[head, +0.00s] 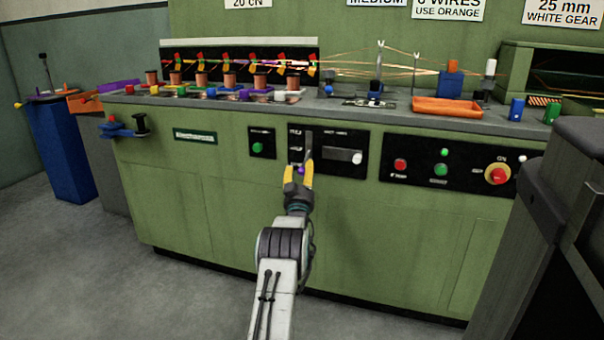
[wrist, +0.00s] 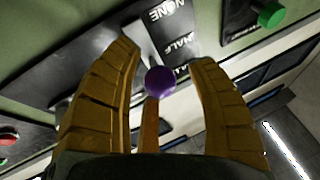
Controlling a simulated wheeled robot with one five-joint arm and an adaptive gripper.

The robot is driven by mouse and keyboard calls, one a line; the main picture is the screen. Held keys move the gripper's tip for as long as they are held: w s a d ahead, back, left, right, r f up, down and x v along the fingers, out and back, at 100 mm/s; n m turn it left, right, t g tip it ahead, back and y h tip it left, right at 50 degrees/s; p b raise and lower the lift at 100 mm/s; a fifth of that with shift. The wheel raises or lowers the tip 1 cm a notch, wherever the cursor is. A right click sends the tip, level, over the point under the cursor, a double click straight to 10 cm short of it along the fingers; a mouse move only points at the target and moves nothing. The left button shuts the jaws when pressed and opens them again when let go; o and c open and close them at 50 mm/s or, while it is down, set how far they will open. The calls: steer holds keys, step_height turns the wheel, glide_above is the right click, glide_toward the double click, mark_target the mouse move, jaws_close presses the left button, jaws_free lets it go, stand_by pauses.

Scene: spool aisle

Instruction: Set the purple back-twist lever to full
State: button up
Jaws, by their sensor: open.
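The purple lever knob (head: 300,170) is low on the black panel at the front of the green machine, on the end of a thin stem. In the wrist view the purple knob (wrist: 160,81) sits between the two yellow fingers, with gaps on both sides. My gripper (head: 299,174) is open around the knob, and its fingers also show in the wrist view (wrist: 168,75). The label plate (wrist: 172,32) behind the knob reads NONE and HALF, upside down. My fingers hide part of the plate, and I cannot tell which mark the lever is at.
A white-knobbed slider panel (head: 345,157) is just right of the lever. A green button (head: 257,147) is to its left. A panel with red and green buttons (head: 440,169) is further right. A dark grey cabinet (head: 570,210) stands at the right. The floor at left is clear.

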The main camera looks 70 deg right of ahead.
steer(key=shift+c, duration=0.4)
jaws_close()
stand_by(0.4)
